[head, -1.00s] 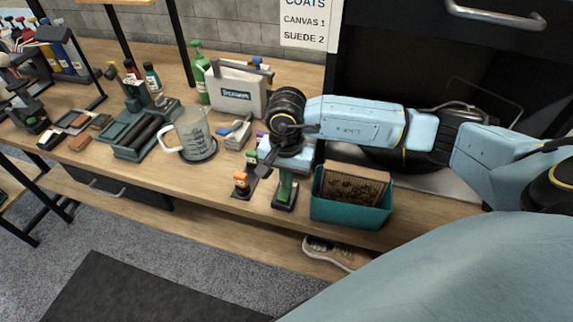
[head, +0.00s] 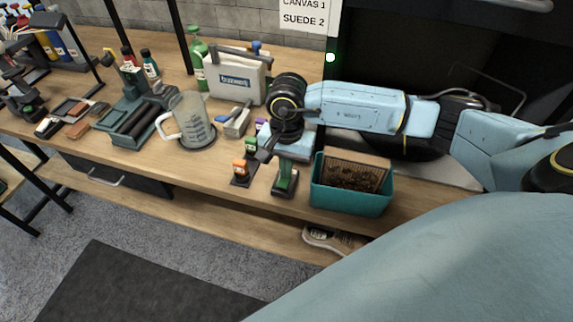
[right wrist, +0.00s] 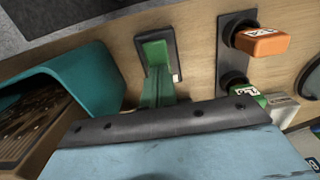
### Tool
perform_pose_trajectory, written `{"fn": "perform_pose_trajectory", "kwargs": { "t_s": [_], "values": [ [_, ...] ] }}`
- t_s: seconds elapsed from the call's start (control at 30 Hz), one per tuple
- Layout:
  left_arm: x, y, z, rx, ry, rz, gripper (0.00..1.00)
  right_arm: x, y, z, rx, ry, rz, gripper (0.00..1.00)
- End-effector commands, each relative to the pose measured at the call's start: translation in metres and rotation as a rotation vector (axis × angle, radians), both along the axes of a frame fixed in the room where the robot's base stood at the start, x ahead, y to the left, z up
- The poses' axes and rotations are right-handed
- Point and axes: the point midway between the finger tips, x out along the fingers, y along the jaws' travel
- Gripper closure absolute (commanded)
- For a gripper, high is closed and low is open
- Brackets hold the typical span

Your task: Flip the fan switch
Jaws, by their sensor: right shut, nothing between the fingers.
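A switch with a green lever on a dark base (head: 286,183) stands near the front edge of the workbench, left of the teal bin. My left gripper is not in view.
The teal bin (head: 350,200) with a brown bristly insert stands close right of the switch. An orange-and-green knob pair (head: 240,170) stands close left. A clear jug (head: 190,122) and a white caddy (head: 235,78) stand farther left on the bench.

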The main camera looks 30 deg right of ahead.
Motion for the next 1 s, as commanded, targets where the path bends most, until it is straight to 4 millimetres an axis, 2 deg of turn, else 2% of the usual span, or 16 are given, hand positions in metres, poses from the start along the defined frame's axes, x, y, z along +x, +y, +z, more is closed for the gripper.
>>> {"fn": "perform_pose_trajectory", "kwargs": {
  "t_s": [0.2,0.63,0.77,0.87,1.0],
  "values": [
    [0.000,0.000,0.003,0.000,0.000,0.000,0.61,-0.010,0.010,0.001,0.003,0.010,0.006,1.00],
    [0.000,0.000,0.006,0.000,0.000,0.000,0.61,-0.009,0.009,0.007,0.002,0.005,0.003,1.00],
    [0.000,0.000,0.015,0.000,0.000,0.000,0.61,-0.008,0.007,0.025,0.002,0.003,0.002,1.00],
    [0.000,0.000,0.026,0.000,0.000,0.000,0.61,-0.007,0.003,0.047,0.002,0.004,-0.001,1.00],
    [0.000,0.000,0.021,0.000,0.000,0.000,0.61,-0.003,-0.001,0.076,0.003,0.001,-0.001,1.00]
  ]
}}
